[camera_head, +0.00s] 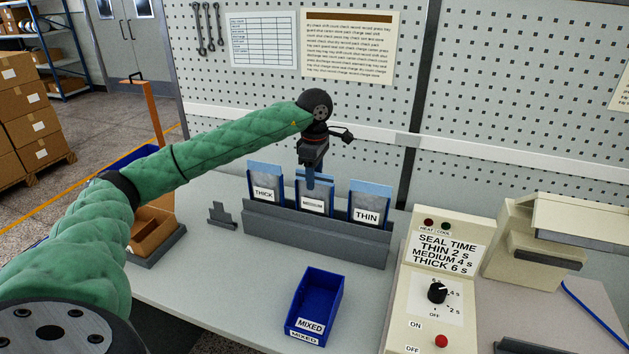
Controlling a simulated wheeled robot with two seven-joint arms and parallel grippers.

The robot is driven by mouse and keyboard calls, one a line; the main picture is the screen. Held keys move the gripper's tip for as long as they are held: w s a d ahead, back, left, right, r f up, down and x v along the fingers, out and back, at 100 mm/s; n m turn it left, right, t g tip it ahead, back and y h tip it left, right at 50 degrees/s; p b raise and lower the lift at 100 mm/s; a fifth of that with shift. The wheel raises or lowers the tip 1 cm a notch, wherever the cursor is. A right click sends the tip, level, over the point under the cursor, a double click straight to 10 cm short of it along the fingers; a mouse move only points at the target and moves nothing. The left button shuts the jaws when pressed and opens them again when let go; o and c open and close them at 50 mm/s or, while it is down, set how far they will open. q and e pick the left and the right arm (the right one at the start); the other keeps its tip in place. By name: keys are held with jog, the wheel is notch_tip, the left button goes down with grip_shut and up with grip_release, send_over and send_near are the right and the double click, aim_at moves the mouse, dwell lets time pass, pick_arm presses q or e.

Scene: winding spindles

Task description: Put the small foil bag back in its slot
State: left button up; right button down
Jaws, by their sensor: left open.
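A grey rack (315,236) on the bench has three slots, with label cards reading THICK, MEDIUM and THIN. Blue-grey bags stand in them: one behind the THICK card (264,172), one at MEDIUM (313,187) and one at THIN (371,190). I cannot tell by looks which is the small foil bag. My left gripper (310,184) points down at the top of the middle bag, its fingers in front of or around it. It is open. The fingertips overlap the bag, so contact is unclear. My right gripper is not in view.
An empty blue bin (317,301) labelled MIXED stands in front of the rack. A sealer control box (437,285) stands to the right, with a beige machine (535,245) beyond it. A brown tray (152,228) is at the left. A pegboard wall is behind.

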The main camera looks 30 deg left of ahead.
pick_arm(q)
jog(key=shift+r+b, duration=0.9)
jog(key=shift+r, duration=2.2)
jog(key=shift+r, duration=0.1)
